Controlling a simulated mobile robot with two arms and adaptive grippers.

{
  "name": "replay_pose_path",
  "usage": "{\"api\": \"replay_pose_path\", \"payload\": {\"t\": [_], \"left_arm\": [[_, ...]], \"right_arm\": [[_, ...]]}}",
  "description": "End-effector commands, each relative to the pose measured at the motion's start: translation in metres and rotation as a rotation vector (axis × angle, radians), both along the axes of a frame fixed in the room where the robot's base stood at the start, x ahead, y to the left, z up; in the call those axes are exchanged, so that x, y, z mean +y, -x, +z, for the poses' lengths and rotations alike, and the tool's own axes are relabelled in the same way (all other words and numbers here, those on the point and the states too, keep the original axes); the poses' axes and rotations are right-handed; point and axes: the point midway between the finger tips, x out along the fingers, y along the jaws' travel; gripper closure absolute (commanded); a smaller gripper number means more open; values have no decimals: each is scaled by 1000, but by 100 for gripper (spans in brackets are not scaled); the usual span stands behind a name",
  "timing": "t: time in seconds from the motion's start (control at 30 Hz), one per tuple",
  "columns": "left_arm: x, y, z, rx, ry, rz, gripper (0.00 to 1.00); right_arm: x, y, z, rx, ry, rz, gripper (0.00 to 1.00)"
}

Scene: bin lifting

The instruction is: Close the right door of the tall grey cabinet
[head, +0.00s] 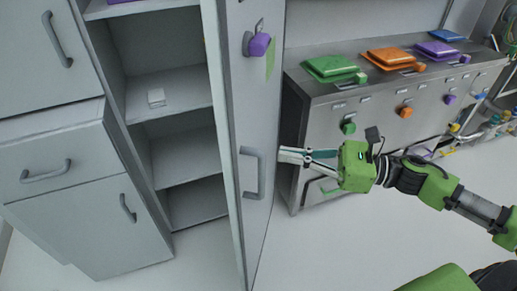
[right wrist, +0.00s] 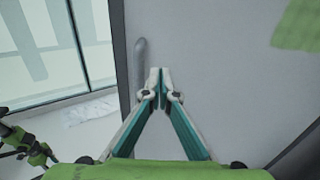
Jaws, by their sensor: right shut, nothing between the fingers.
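The tall grey cabinet (head: 178,99) stands open at the centre left of the head view, with its shelves showing. Its right door (head: 257,110) is swung out towards me, seen at a steep angle, with a grey handle (head: 251,174) on its face. My right gripper (head: 284,154) is shut and empty, pointing left at the door just to the right of the handle. In the right wrist view the closed fingertips (right wrist: 159,72) are in front of the door face (right wrist: 215,75), beside the handle (right wrist: 139,68). I cannot tell whether they touch. My left gripper is not in view.
A purple item (head: 259,45) hangs on the door's hook. A steel counter (head: 330,90) with green, orange and purple lids stands behind my right arm. Grey drawers (head: 60,160) stand at the left. The floor in front is clear.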

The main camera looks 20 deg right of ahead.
Motion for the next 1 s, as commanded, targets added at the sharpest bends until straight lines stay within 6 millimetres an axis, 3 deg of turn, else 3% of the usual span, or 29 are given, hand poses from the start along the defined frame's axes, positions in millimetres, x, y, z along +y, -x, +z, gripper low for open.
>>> {"api": "replay_pose_path", "payload": {"t": [0.6,1.0], "left_arm": [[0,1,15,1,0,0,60],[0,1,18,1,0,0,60]], "right_arm": [[52,-34,3,-1,-2,-1,100],[60,-39,-1,1,0,-2,100]]}}
